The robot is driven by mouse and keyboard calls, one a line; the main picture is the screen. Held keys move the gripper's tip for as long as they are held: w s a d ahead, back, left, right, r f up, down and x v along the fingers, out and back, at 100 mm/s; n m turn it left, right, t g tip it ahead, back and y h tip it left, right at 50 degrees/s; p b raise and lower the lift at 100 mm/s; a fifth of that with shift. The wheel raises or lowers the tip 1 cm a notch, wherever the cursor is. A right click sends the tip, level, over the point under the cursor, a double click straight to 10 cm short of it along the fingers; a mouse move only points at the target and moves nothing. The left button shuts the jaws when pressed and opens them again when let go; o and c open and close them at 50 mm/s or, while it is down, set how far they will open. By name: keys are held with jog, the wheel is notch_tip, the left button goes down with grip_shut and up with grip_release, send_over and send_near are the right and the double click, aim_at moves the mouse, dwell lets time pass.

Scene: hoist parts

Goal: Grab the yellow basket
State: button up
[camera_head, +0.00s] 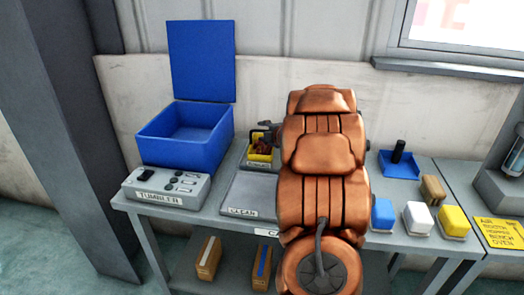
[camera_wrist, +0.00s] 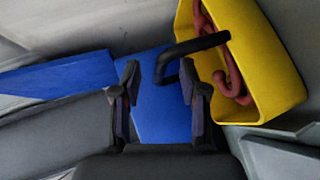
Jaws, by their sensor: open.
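The yellow basket (camera_head: 262,157) stands on the bench, partly behind my copper-coloured arm, with reddish-brown parts inside. In the wrist view the basket (camera_wrist: 268,65) is at the upper right, holding a curved reddish hook-like part (camera_wrist: 228,78). Its black bar handle (camera_wrist: 200,45) reaches left toward my gripper. My gripper (camera_wrist: 159,70) is open, its two dark fingers apart, with the handle's bent end close to the right fingertip. I cannot tell whether they touch. In the head view the gripper is a small dark shape beside the basket, mostly hidden by the arm.
An open blue tumbler bin (camera_head: 190,150) with a raised lid (camera_head: 201,60) stands left, behind its control box (camera_head: 165,188). A grey "CLEAN" tray (camera_head: 245,196) lies in front of the basket. Blue, white and yellow blocks and a blue tray (camera_head: 400,170) are right.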

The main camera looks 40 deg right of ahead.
jog(key=shift+x, duration=0.8)
grip_shut()
